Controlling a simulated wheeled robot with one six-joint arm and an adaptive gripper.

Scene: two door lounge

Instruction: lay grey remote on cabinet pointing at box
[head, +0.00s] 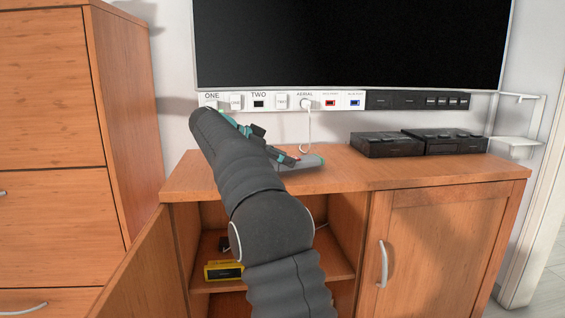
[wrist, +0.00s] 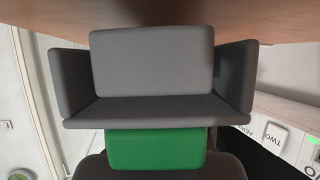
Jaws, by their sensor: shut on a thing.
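My gripper (head: 284,156) reaches over the left part of the wooden cabinet (head: 440,177), low above its top. It is shut on the grey remote (head: 304,164), which shows as a light grey piece by the fingers, mostly hidden by my arm. I cannot tell whether the remote touches the top or which way it points. Grey and green gripper parts fill the middle of the wrist view, so the grip is not clear there. Two flat black boxes stand side by side on the cabinet's right half, a left one (head: 386,145) and a right one (head: 447,141).
A socket strip (head: 345,101) runs under the wall screen (head: 350,45); a white cable hangs from it behind the cabinet top. The cabinet's left door (head: 150,270) stands open, with a yellow item (head: 223,270) inside. A tall drawer unit (head: 50,130) stands left.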

